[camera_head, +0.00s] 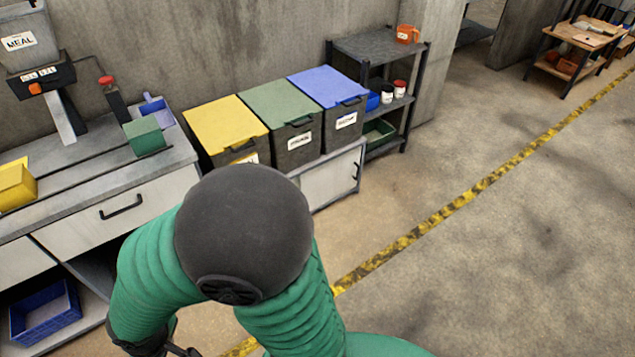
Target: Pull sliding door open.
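A white cabinet door panel (329,184) with a small dark upright handle (355,171) shows in the head view, below the lidded bins. It looks shut; its left part is hidden behind my arm. I cannot tell for sure that this is the sliding door. One green arm of mine rises from the bottom, right of centre, bends at a large dark joint and drops to the lower left. I take it for my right arm. Only a dark part of its end shows at the bottom edge, well apart from this door; its fingers cannot be made out.
The counter (85,150) at left has drawers; a blue crate (46,312) sits in the open space below. Yellow (222,125), green (279,112) and blue (327,84) lids cover the bins. A dark shelf rack (379,46) stands beside them.

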